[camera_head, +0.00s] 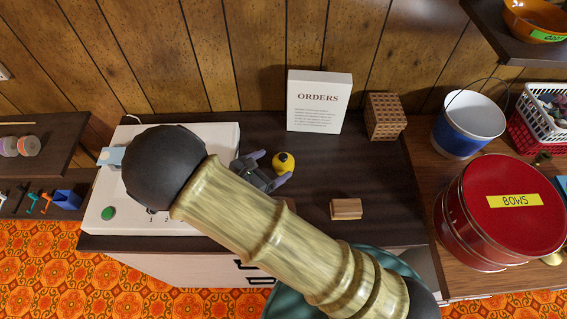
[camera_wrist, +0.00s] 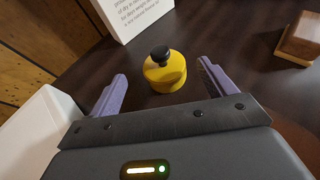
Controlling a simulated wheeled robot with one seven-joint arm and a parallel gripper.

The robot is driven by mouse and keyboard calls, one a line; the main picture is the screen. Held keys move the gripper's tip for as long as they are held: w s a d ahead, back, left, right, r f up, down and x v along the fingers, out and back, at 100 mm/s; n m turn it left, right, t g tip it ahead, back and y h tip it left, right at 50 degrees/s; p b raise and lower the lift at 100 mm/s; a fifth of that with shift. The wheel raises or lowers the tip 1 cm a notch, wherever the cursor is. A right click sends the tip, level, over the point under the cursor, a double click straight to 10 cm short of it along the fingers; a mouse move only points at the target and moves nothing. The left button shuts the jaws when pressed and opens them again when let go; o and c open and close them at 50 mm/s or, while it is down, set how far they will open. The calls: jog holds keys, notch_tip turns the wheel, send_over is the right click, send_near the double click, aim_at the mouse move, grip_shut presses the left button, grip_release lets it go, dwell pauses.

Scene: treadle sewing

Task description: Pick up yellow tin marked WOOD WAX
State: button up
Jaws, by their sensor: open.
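The yellow tin (camera_wrist: 166,76) has a black knob on its lid and stands upright on the dark table top in the wrist view. No marking can be read on it. In the head view the tin (camera_head: 284,162) is small and partly hidden by my gripper. My gripper (camera_wrist: 162,92) is open, with its two purple-grey fingers spread to the left and right of the tin's near side. The tin lies a little beyond the fingertips, and nothing is held. In the head view my gripper (camera_head: 278,167) shows beside the tin, behind my arm.
A small wooden block (camera_head: 346,209) lies right of the tin. A white machine (camera_head: 112,205) is at left. A blue bucket (camera_head: 455,140) and red BOWS tin (camera_head: 480,222) stand at right.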

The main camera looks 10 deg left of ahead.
aim_at(283, 160)
jog(key=x, duration=0.5)
jog(key=shift+d+p, duration=0.25)
jog(key=shift+p, duration=0.05)
jog(key=shift+c, duration=0.4)
jog(key=c, duration=1)
